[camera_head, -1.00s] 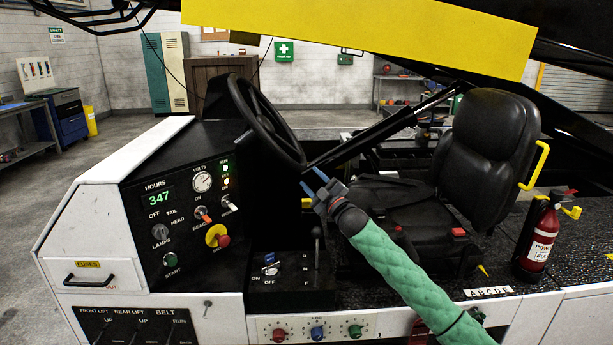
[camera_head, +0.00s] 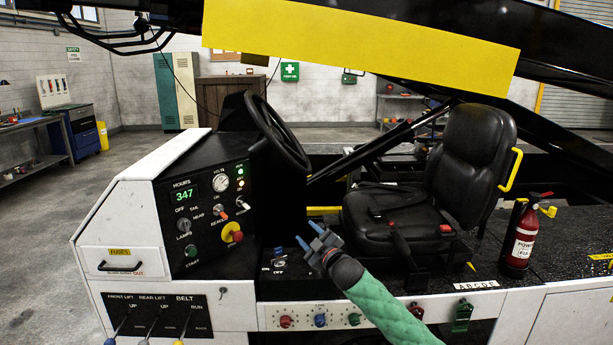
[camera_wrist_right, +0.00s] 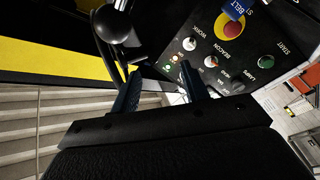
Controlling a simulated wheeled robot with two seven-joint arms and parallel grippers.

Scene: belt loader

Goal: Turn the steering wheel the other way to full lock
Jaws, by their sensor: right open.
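The black steering wheel (camera_head: 277,133) stands tilted on its column behind the dash panel, seen nearly edge-on in the head view. My right gripper (camera_head: 313,243) is open and empty in front of the loader, below the wheel's lower rim and apart from it. In the right wrist view its two blue fingers (camera_wrist_right: 161,88) are spread with nothing between them. A black rounded knob (camera_wrist_right: 112,24) shows close by there; I cannot tell whether it belongs to the wheel. My left gripper is not in view.
The instrument panel (camera_head: 206,210) with knobs and switches is left of the gripper. The driver's seat (camera_head: 470,155) stands to the right, with a red fire extinguisher (camera_head: 522,238) beyond it. A yellow-faced beam (camera_head: 360,45) crosses above. Levers (camera_head: 150,328) stick out at lower left.

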